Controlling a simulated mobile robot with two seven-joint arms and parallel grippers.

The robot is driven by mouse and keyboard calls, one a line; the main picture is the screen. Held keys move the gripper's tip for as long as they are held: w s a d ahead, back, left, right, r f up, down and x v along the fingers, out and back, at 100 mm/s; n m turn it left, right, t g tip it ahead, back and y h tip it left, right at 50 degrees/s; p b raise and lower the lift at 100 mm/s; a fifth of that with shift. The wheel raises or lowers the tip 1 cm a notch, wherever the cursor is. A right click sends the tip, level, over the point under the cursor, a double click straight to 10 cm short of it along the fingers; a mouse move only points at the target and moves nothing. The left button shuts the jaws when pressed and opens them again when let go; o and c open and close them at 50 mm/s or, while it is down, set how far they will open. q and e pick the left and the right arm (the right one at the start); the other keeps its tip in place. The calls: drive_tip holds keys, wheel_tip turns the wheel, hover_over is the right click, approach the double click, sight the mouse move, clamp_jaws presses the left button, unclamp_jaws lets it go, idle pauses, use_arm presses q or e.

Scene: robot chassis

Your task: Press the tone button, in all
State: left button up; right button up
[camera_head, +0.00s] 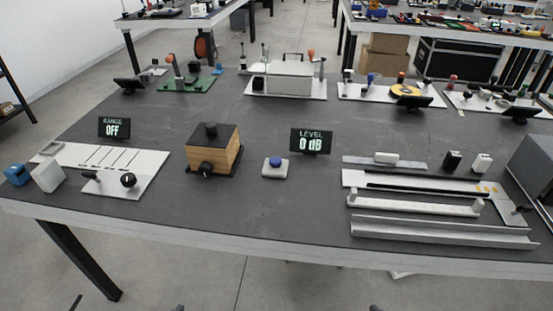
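Two small dark slivers show at the bottom edge, left and right of centre. They seem to be the tips of my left gripper (179,308) and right gripper (376,308), well short of the table. Their opening cannot be seen, and neither touches the button.
A wooden box with a black knob (212,150) stands left of the button. A white panel with a dial (108,170) and a display reading "RANGE OFF" (115,128) are farther left. Metal rails (440,232) lie to the right. The table in front of the button is clear.

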clamp_jaws()
idle(1.4)
